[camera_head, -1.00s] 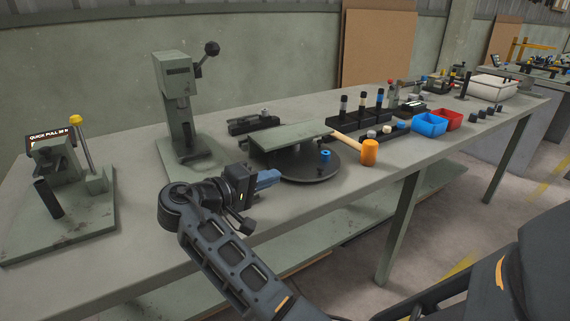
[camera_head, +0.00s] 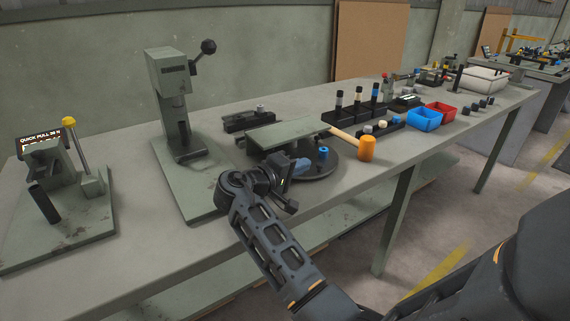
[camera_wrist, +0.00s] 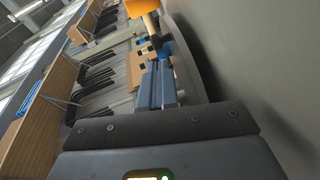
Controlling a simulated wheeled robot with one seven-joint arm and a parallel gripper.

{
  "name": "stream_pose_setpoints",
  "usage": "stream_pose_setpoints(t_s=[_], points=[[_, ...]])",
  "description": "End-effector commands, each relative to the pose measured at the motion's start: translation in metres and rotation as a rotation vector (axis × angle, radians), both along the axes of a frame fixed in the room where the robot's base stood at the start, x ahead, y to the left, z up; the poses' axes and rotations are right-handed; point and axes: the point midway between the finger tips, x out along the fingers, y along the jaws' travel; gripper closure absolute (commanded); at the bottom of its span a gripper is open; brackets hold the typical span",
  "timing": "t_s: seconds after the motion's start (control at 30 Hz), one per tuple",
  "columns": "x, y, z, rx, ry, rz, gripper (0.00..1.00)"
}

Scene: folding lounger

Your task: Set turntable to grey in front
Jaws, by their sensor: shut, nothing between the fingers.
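The turntable (camera_head: 326,169) is a dark round disc on the bench, partly hidden by my gripper. A long grey-green plate (camera_head: 287,133) stands raised over its back left part. A small blue peg (camera_head: 323,153) stands on the disc's right side. I cannot tell which part counts as the grey one. My gripper (camera_head: 304,164), with blue fingers, is shut and empty at the front of the disc, left of the blue peg. Whether it touches anything is unclear. In the wrist view the blue fingers (camera_wrist: 157,85) lie together.
An orange mallet (camera_head: 367,148) lies right of the turntable. A grey-green press (camera_head: 174,100) stands to the left, and a dark block fixture (camera_head: 247,120) behind. Blue (camera_head: 425,119) and red (camera_head: 441,112) bins sit farther right. The bench's front edge is clear.

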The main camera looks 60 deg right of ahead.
Motion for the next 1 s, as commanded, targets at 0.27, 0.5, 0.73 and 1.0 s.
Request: stream_pose_setpoints(t_s=[0.27,0.5,0.73,1.0], points=[[-0.011,-0.005,-0.003,0.001,0.0,0.0,1.0],[-0.011,-0.005,-0.003,0.001,0.0,0.0,1.0],[-0.013,-0.005,-0.002,0.001,0.0,0.015,1.0],[-0.02,-0.008,-0.001,0.002,0.002,0.088,1.0]])
